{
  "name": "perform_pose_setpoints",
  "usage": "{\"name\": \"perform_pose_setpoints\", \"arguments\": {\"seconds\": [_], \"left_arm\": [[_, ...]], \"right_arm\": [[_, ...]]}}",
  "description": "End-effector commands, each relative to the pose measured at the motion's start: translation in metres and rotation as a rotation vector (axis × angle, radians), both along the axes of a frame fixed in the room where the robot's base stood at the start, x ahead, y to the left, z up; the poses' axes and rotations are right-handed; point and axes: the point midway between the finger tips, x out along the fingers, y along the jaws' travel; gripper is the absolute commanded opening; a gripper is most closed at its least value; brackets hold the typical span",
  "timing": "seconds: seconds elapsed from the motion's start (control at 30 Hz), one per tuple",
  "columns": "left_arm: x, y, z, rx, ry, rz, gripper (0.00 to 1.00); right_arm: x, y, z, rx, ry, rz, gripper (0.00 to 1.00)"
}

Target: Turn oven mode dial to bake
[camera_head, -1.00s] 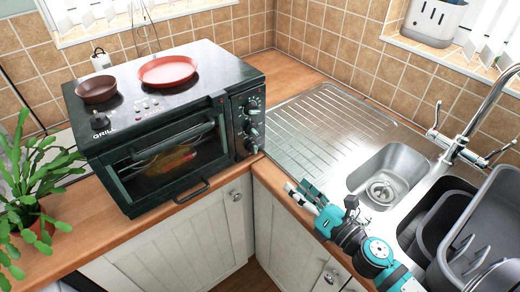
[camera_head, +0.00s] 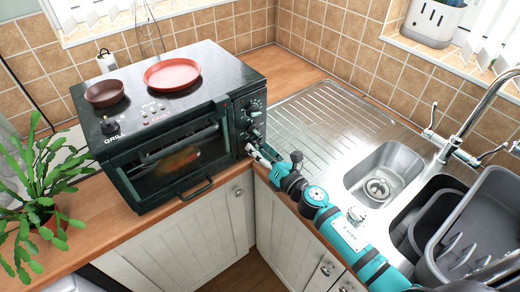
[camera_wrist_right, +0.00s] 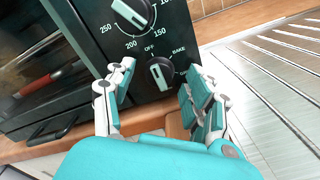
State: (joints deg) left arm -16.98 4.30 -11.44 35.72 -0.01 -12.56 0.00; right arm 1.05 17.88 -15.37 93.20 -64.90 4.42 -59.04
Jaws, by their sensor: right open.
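The black oven (camera_head: 165,120) stands on the counter, its control panel on its right front. In the right wrist view the mode dial (camera_wrist_right: 161,73) is the lower black knob with a white mark, labelled OFF at its upper left and BAKE at its upper right. Its mark appears to point up-left, towards OFF. My right gripper (camera_head: 259,152) is open at the lower end of the panel. In the wrist view its fingers (camera_wrist_right: 157,82) stand on either side of the mode dial, with no clear contact. My left gripper is not in view.
A temperature dial (camera_wrist_right: 134,12) sits just above the mode dial. The oven door handle (camera_wrist_right: 50,128) is to the left in the wrist view. A red plate (camera_head: 172,72) and brown bowl (camera_head: 106,94) rest on the oven. The steel draining board (camera_head: 315,125) is clear, beside the sink.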

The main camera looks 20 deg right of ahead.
Motion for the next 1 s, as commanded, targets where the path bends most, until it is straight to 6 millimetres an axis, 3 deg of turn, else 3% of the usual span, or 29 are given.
{"name": "perform_pose_setpoints", "arguments": {"seconds": [0.27, 0.67, 1.0], "left_arm": [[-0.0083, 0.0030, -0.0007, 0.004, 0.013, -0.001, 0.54], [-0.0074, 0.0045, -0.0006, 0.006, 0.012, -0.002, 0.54], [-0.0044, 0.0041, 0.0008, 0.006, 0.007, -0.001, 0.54]], "right_arm": [[0.0007, 0.0004, 0.0000, 0.000, 0.000, 0.000, 0.51], [0.0005, 0.0001, -0.0001, 0.000, 0.000, 0.000, 0.00], [0.0006, -0.0002, 0.0000, 0.051, 0.019, -0.001, 0.00]]}}
